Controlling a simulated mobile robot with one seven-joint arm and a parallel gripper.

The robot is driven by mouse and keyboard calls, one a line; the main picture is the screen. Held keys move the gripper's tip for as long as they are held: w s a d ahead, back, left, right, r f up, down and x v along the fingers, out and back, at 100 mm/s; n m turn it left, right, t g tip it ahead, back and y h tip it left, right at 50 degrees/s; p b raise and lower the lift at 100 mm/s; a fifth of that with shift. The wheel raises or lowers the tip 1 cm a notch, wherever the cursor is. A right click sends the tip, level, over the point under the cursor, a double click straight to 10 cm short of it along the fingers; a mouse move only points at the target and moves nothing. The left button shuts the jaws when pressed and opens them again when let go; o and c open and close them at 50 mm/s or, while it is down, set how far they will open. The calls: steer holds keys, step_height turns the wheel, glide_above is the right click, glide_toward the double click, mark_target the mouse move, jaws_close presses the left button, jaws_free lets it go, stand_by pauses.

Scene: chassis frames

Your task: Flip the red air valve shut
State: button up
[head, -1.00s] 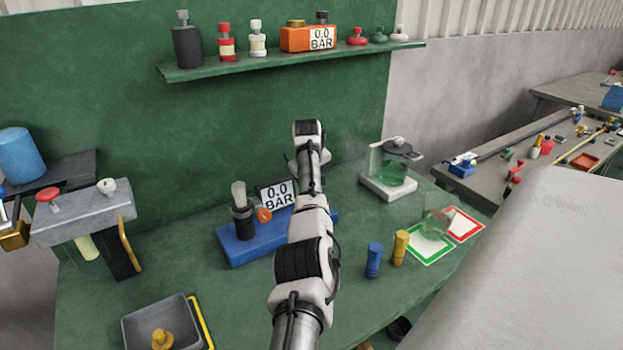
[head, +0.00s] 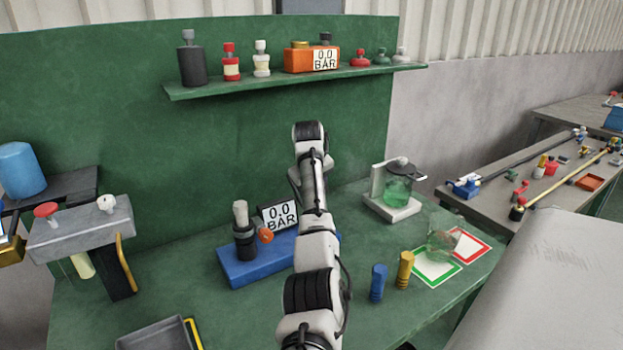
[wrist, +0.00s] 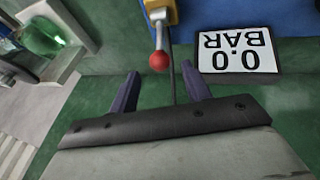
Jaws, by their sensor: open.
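In the wrist view, a lever with a red ball end (wrist: 159,60) sticks out from a brass-yellow valve body (wrist: 160,12) beside a blue surface. I take this as the red air valve. My gripper (wrist: 160,88) is open, with its two dark fingers apart. The red ball appears between and just beyond the fingertips; I see no contact. A white "0.0 BAR" display (wrist: 237,50) lies to the right, upside down in this view. In the head view, the display (head: 281,216) stands by the blue base (head: 240,268); my arm hides the valve lever and gripper.
A blue peg (head: 378,283) and a yellow peg (head: 404,270) stand right of my arm. A glass vessel with green liquid (head: 398,188) stands behind them. Green and red bordered cards (head: 436,270) lie at the right. A shelf (head: 290,82) with bottles hangs above.

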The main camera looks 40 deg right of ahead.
steer(key=b+v, duration=0.2)
steer(key=v, duration=0.6)
steer(key=shift+a, duration=0.15)
